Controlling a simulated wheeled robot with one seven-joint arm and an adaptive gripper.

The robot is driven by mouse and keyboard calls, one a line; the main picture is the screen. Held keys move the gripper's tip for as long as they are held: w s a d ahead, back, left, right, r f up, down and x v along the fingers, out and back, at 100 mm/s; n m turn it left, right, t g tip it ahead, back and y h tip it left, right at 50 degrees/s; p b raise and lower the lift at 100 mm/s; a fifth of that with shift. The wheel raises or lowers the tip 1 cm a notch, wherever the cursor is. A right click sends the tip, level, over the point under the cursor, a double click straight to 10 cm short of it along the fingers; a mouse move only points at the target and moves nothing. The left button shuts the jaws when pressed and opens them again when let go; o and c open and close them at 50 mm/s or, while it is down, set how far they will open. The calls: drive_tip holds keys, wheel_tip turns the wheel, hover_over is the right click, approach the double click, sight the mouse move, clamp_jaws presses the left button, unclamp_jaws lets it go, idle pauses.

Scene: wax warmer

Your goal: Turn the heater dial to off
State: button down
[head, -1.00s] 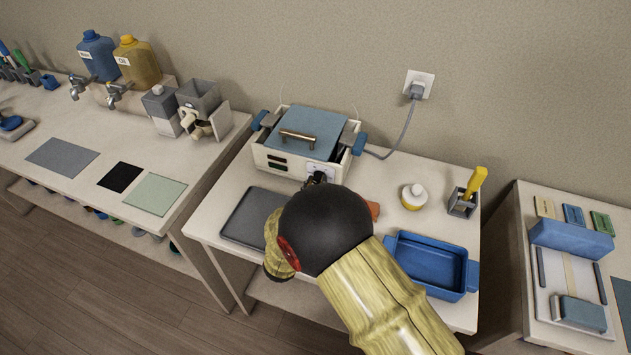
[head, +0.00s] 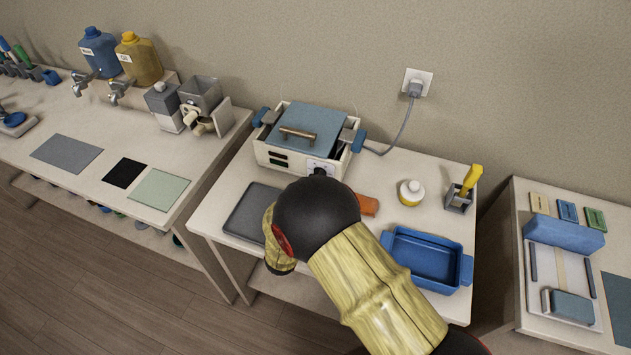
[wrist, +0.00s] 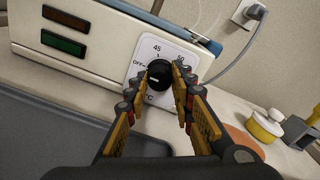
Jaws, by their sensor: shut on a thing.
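The heater dial (wrist: 158,70) is a black round knob on a white plate (wrist: 165,48) marked OFF, 45 and 50 in the wrist view. A short white mark on the knob faces left, roughly towards the OFF side; its exact setting is hard to tell. My gripper (wrist: 162,84) is shut on the knob, with one yellow-and-black finger on each side of it. In the head view the warmer (head: 263,155) is a cream box with a blue lid (head: 310,125) on the middle table. My arm hides most of the gripper and dial there.
Dark and green indicator windows (wrist: 62,42) sit left of the dial. A dark grey tray (head: 250,212) lies in front of the warmer. A blue basin (head: 430,262), a white-and-yellow jar (head: 411,192) and a holder with a yellow-handled tool (head: 459,197) stand to the right.

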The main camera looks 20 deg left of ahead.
drive_tip(key=c, duration=1.5)
unclamp_jaws()
drive_tip(key=shift+c, duration=0.2)
drive_tip(key=shift+o, duration=0.2)
drive_tip(key=shift+s, duration=0.1)
drive_tip(key=s, duration=1.2)
drive_tip(key=shift+a+r, duration=0.1)
drive_tip(key=shift+a, duration=0.3)
drive_tip(key=shift+w, duration=0.1)
drive_tip(key=shift+d, duration=0.1)
